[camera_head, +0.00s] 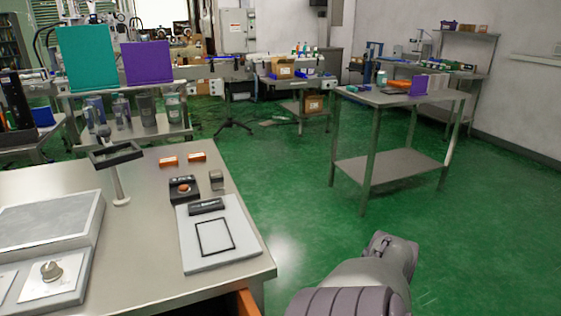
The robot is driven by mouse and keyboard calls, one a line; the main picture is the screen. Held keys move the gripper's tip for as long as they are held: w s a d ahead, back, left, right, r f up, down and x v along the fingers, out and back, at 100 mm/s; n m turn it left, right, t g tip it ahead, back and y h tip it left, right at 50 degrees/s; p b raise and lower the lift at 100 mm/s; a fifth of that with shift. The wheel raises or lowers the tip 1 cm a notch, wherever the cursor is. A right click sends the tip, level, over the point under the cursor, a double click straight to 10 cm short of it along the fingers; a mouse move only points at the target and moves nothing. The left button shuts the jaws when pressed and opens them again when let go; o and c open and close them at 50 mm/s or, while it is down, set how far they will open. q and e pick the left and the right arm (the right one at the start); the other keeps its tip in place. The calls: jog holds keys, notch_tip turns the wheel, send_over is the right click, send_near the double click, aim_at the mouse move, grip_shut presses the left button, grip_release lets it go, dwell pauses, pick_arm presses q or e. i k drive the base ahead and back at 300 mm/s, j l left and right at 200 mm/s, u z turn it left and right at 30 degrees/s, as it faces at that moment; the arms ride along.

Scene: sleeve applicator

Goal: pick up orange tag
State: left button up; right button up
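Two small orange tags lie flat near the back edge of the steel table (140,200): a left orange tag (168,162) and a right orange tag (197,157), a small gap apart. Any print on them is too small to read. My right arm comes in from the bottom right, over the green floor, well to the right of the table and apart from the tags. Its end (395,247) shows, but its fingers cannot be made out. My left gripper is not in view.
In front of the tags are a dark box with an orange-red button (183,188), a small grey block (216,180) and a white board (195,244) with a black frame. A dark tray-like head on a post (121,190) stands left.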

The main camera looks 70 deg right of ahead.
aim_at(172, 160)
jog(key=k+l, duration=0.35)
jog(key=l, duration=0.15)
jog(key=k+l, duration=0.4)
jog(key=l, duration=0.1)
